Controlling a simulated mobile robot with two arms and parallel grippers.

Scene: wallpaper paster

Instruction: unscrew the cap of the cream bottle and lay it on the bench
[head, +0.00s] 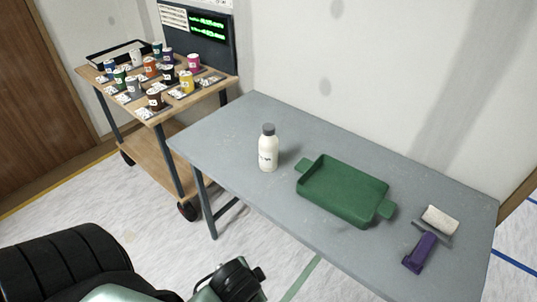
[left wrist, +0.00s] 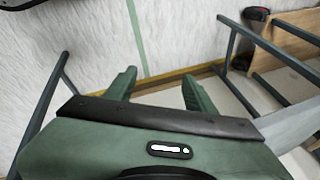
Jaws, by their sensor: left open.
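The cream bottle (head: 268,153) stands upright on the grey bench (head: 235,125), left of the green tray. Its dark grey cap (head: 268,129) sits on top of it. My left gripper (left wrist: 158,88) is open and empty in the left wrist view, its two green fingers apart over the floor. The bottle does not show in that view. In the head view my arm enters at the bottom left, in front of the bench and apart from the bottle; the fingertips cannot be made out there. My right gripper is not in view.
A green tray (head: 343,178) lies mid-bench. A wooden cart (head: 165,112) with several small colored pots stands at the back left. The bench is bare around the bottle.

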